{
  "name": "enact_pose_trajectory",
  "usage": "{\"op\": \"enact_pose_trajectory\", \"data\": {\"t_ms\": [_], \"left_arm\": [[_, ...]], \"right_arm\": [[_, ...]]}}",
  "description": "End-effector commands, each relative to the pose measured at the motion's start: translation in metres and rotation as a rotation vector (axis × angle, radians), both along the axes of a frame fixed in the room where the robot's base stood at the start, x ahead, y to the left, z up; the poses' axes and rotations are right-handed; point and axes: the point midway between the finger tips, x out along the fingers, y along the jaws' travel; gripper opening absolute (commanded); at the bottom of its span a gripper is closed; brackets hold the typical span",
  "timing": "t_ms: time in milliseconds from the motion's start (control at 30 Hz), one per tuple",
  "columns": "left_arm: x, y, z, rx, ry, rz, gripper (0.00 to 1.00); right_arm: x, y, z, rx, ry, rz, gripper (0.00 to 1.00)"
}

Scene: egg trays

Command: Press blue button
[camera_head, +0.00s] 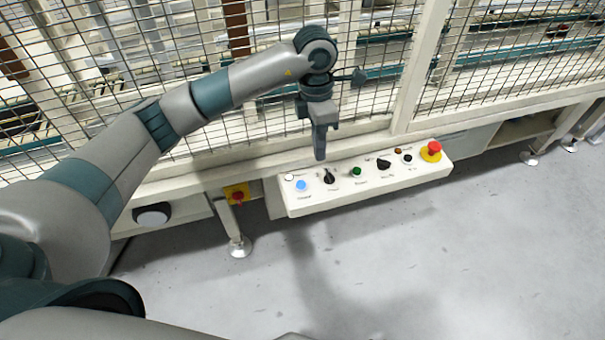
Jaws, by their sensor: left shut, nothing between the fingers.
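The blue button (301,186) is at the left end of the white control panel (300,208), in the head view. My left gripper (320,156) hangs above the panel, pointing down, a little above and to the right of the blue button in the picture. It is shut and empty. It looks apart from the button, though its exact height over the panel is hard to tell. My right gripper is not in view.
The panel also has black switches (329,177), a green button (356,171) and a red emergency stop (433,148) on yellow. Another red knob (238,197) sits left of the panel. A wire mesh fence (375,70) stands behind. The floor in front is clear.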

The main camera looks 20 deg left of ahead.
Motion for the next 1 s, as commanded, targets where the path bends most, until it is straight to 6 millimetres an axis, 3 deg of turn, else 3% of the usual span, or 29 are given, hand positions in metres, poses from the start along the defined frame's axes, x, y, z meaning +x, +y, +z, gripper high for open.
{"op": "enact_pose_trajectory", "data": {"t_ms": [100,233,700,1000], "left_arm": [[0.01,0.024,0.007,0.095,-0.015,0.017,0.0],[0.013,0.036,0.011,0.14,-0.02,0.025,0.0],[0.013,0.037,0.008,0.143,-0.019,0.027,0.0],[0.01,0.038,-0.019,0.142,-0.015,0.027,0.0]], "right_arm": [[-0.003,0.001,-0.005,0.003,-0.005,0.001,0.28],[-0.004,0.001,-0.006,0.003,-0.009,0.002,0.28],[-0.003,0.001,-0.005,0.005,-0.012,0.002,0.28],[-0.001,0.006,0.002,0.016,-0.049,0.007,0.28]]}}
